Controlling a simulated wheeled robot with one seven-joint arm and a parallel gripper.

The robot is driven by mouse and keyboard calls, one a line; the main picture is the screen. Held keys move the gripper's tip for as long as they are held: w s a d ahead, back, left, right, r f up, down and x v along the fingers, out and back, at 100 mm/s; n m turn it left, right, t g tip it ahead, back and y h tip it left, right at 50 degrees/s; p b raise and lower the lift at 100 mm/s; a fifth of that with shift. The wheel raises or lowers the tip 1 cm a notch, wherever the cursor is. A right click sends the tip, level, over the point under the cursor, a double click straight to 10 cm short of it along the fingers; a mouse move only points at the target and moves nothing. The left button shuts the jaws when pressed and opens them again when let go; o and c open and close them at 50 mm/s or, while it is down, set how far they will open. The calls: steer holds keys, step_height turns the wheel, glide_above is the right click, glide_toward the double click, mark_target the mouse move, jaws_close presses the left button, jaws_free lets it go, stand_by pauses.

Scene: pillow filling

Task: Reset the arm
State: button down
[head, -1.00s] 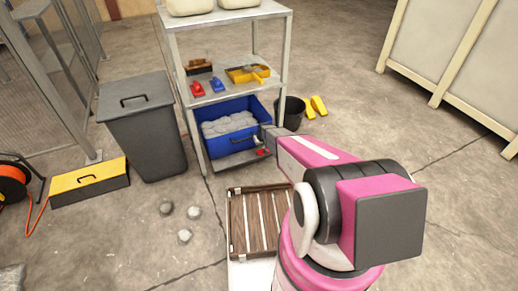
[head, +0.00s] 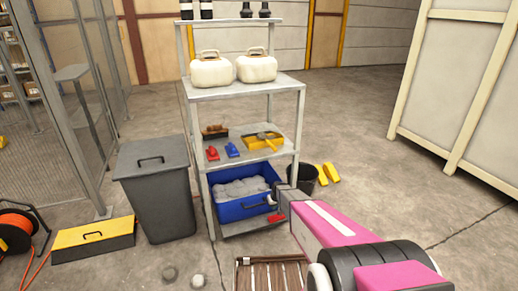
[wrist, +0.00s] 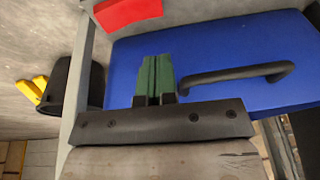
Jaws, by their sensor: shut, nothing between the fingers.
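My pink and black arm reaches in from the lower right in the head view. My gripper (head: 279,203) is at the front right of the blue bin (head: 228,210) on the bottom of the grey shelf rack. In the wrist view the gripper's greenish fingers (wrist: 156,76) are together with nothing held. They are in front of the blue bin (wrist: 215,60), beside its dark handle (wrist: 237,74). I cannot tell whether they touch the bin. Grey lumps (head: 241,188) fill the bin.
A grey lidded bin (head: 160,200) stands left of the shelf rack (head: 245,89). A black bucket (head: 301,181) and yellow objects (head: 327,173) are to its right. A slatted wooden crate (head: 270,275) is below my arm. Open floor lies right.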

steer(key=s+d+r+m+g, duration=0.1)
steer(key=s+d+r, duration=0.1)
steer(key=s+r, duration=1.3)
steer(key=s+d+r+m+g+h, duration=0.1)
steer(key=s+d+r+m+g, duration=0.1)
steer(key=s+r, duration=1.3)
steer(key=shift+s+m+h, duration=0.3)
steer(key=shift+s, duration=0.2)
steer(key=c, duration=1.8)
jaws_free()
